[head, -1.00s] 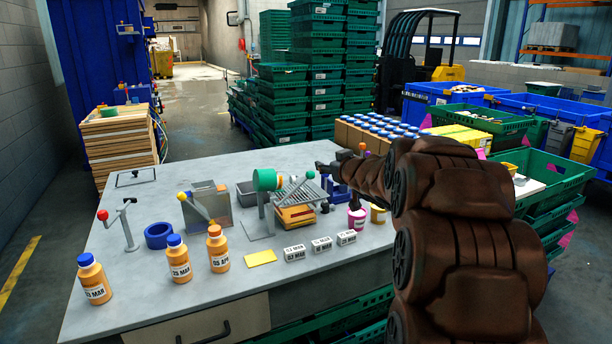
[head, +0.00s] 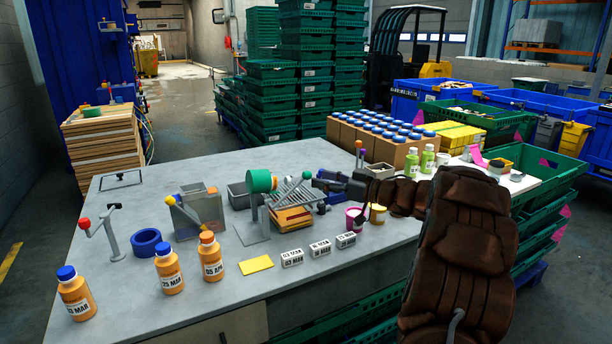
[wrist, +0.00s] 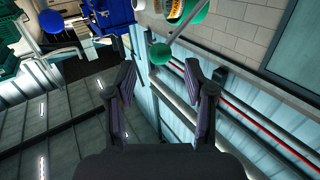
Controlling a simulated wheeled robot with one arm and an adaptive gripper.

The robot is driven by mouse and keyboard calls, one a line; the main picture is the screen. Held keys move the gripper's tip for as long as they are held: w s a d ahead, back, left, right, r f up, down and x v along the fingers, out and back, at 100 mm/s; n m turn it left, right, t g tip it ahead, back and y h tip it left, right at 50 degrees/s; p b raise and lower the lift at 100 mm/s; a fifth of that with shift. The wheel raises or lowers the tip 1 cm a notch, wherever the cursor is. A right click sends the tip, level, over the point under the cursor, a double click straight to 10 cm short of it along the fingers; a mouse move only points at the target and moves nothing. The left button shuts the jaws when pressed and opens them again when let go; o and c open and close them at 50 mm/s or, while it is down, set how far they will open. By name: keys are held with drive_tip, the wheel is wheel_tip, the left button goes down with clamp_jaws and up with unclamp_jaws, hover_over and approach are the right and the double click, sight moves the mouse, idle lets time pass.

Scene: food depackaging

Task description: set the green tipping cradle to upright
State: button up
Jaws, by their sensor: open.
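The green tipping cradle (head: 260,181) is a drum on a grey metal stand on the table. It lies on its side in the head view. A lever runs from it up to a green ball knob (head: 307,174). My gripper (head: 318,181) is just right of this knob. In the wrist view my gripper (wrist: 158,80) is open and empty. The green knob (wrist: 160,53) shows beyond the fingertips, roughly between them, and I see no contact. Part of the green drum (wrist: 190,12) shows at the top edge there.
A pink tub (head: 355,218) and a yellow tub (head: 377,213) stand below my arm. Orange bottles (head: 168,269), white date blocks (head: 292,258) and a blue ring (head: 146,242) occupy the front and left of the table.

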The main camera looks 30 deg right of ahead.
sight(307, 176)
drive_tip(key=shift+p+x, duration=0.35)
drive_tip(key=shift+x, duration=2.45)
clamp_jaws()
